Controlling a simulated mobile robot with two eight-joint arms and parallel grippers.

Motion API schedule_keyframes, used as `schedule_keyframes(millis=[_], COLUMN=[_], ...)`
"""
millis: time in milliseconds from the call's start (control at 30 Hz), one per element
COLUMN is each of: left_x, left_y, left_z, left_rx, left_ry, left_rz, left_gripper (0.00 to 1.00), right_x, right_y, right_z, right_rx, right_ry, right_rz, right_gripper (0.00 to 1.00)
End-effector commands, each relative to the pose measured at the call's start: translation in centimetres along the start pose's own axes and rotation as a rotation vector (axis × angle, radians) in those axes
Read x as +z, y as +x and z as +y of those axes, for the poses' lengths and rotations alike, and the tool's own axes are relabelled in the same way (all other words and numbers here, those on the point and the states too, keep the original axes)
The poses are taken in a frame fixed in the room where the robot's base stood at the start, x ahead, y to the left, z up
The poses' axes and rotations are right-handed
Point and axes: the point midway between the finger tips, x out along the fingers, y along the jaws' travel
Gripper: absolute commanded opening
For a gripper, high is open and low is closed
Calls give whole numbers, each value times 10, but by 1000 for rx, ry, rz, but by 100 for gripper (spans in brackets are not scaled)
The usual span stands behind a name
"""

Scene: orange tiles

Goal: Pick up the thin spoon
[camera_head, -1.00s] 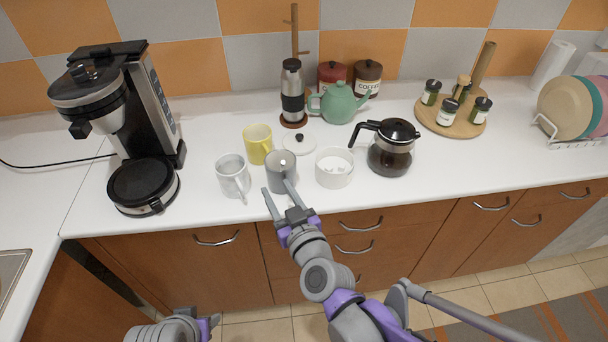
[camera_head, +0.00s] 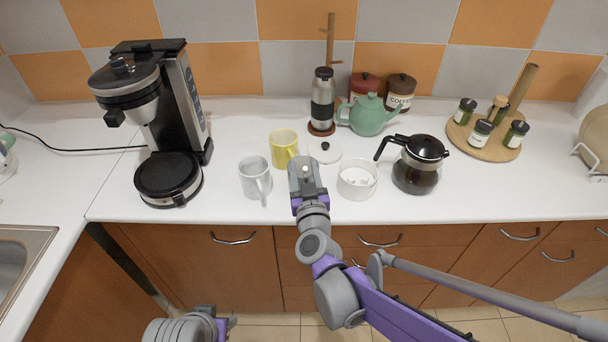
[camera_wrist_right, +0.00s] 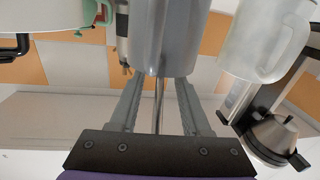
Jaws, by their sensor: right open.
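A grey cup (camera_head: 302,164) stands at the front of the white counter, partly hidden by my right gripper (camera_head: 306,182). In the right wrist view the cup (camera_wrist_right: 165,40) is just beyond the fingertips. A thin metallic rod (camera_wrist_right: 158,108), apparently the spoon's handle, runs from the cup between the two fingers. The right gripper (camera_wrist_right: 159,95) is open, with a finger apart on each side of the rod. The spoon's lower end is hidden in the cup. My left gripper (camera_head: 221,327) is only partly in view at the bottom edge, below the counter.
A white mug (camera_head: 254,178) and a yellow mug (camera_head: 283,146) stand close left of the cup. A white bowl (camera_head: 357,180) and a coffee pot (camera_head: 418,170) are to its right. A white lid (camera_head: 325,153) lies behind. A coffee machine (camera_head: 168,178) stands further left.

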Motion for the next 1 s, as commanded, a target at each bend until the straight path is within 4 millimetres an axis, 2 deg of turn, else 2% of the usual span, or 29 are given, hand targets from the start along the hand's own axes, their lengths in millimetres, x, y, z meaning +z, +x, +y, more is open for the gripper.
schedule_keyframes(millis=[133, 400, 467, 667, 700, 1000], left_x=[-2, -1, -1, -1, -1, -1], left_y=[-2, -2, -2, -2, -2, -2], left_z=[0, 0, 0, 0, 0, 0], left_rx=[0, 0, 0, 0, 0, 0], left_ry=[0, 0, 0, 0, 0, 0], left_rz=[1, 1, 1, 1, 1, 1], left_gripper=[51, 51, 51, 51, 51, 51], right_x=[-1, 0, 0, 0, 0, 0], right_y=[18, 20, 20, 20, 20, 20], right_z=[0, 0, 0, 0, 0, 0], right_rx=[0, 0, 0, -1, -1, -1], right_ry=[-1, 0, 0, -1, -1, -1], right_rz=[0, 0, 0, 0, 0, 0], right_gripper=[47, 47, 38, 2, 0, 0])
